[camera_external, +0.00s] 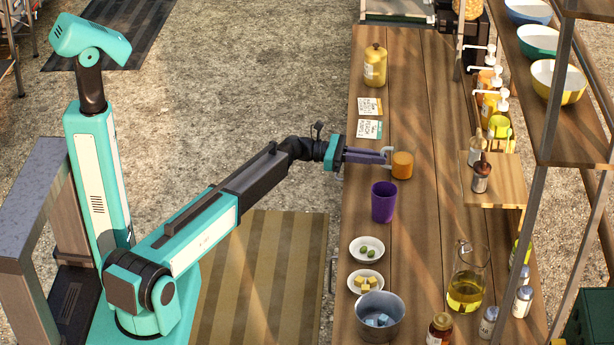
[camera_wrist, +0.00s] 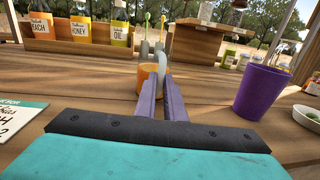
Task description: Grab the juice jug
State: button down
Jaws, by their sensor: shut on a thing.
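A small orange jug-like vessel (camera_external: 402,165) stands upright on the wooden counter, with a pale curved handle toward my arm. My gripper (camera_external: 387,156) reaches in from the left, and its fingers are shut on that handle. In the wrist view the orange vessel (camera_wrist: 147,80) shows just beyond the purple fingertips (camera_wrist: 162,86), with the grey handle between them. A clear glass jug (camera_external: 467,282) with yellow liquid stands farther down the counter, apart from my gripper. I cannot tell what the orange vessel holds.
A purple cup (camera_external: 383,203) stands close by, nearer the camera. Two small plates of food, a metal bucket (camera_external: 380,318) and several bottles fill the near end. Two cards (camera_external: 369,129) and a yellow canister (camera_external: 375,66) lie beyond. A raised wooden stand (camera_external: 492,188) is to the right.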

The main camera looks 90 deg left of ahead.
aim_at(383, 149)
jog(key=shift+r, duration=0.3)
jog(key=shift+r+b, duration=0.35)
jog(key=shift+r, duration=0.95)
jog(key=shift+d+r, duration=0.1)
jog(key=shift+r, duration=0.15)
jog(key=s+d+r+b, duration=0.1)
jog(key=s+d+b, duration=0.1)
jog(key=s+d, duration=0.8)
jog(key=shift+s+d+r, duration=0.2)
jog(key=shift+d, duration=0.65)
jog(key=shift+d, duration=0.1)
jog(key=shift+s, duration=0.2)
dwell(0.5)
